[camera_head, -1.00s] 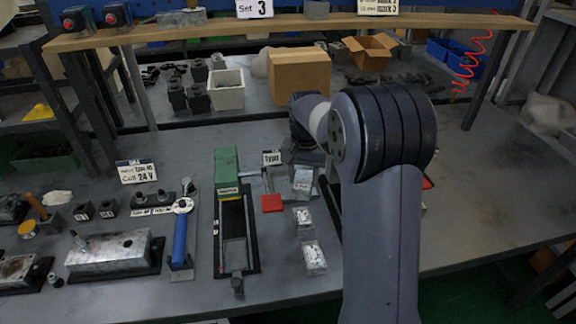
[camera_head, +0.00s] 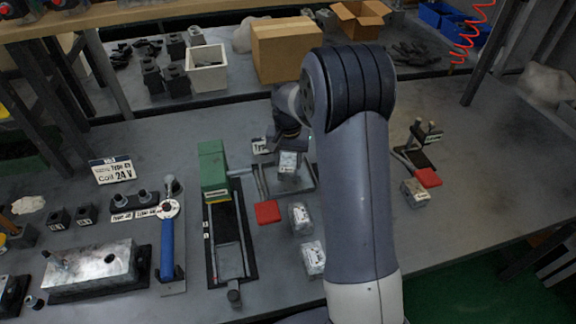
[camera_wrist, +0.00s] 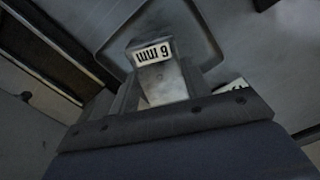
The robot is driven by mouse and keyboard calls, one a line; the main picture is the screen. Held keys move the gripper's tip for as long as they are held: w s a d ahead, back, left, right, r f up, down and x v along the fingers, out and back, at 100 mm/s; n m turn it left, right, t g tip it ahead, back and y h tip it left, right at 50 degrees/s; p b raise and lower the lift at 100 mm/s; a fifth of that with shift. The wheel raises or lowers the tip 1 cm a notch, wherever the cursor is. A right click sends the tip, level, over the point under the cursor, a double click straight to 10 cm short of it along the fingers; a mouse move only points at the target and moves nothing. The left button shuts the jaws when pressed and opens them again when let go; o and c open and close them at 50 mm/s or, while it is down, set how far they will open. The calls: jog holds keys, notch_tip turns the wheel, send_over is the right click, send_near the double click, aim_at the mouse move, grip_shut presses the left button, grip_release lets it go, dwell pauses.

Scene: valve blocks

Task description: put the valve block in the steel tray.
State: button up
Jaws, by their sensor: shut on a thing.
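A small silver valve block (camera_head: 289,163) with a white label is held in my gripper. In the wrist view the valve block (camera_wrist: 162,84) shows an upside-down "6 mm" label between the fingers. My gripper (camera_wrist: 155,88) is shut on it; the arm partly hides the gripper in the head view. The steel tray (camera_head: 306,184) is a shallow grey tray with a raised rim on the bench. In the wrist view the tray (camera_wrist: 205,32) lies behind and around the block. The block appears over the tray; I cannot tell its exact height.
Labelled blocks stand in front (camera_head: 300,218), (camera_head: 313,258) and to the right (camera_head: 415,193). A red piece (camera_head: 267,212) lies by the tray. A green-headed vise (camera_head: 214,170) stands left, with a blue-handled tool (camera_head: 167,248) beyond. The bench at right is mostly clear.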

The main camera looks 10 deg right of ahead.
aim_at(288, 163)
jog(key=shift+f, duration=1.4)
jog(key=shift+f, duration=0.15)
jog(key=o, duration=1.4)
notch_tip(288, 163, up, 12)
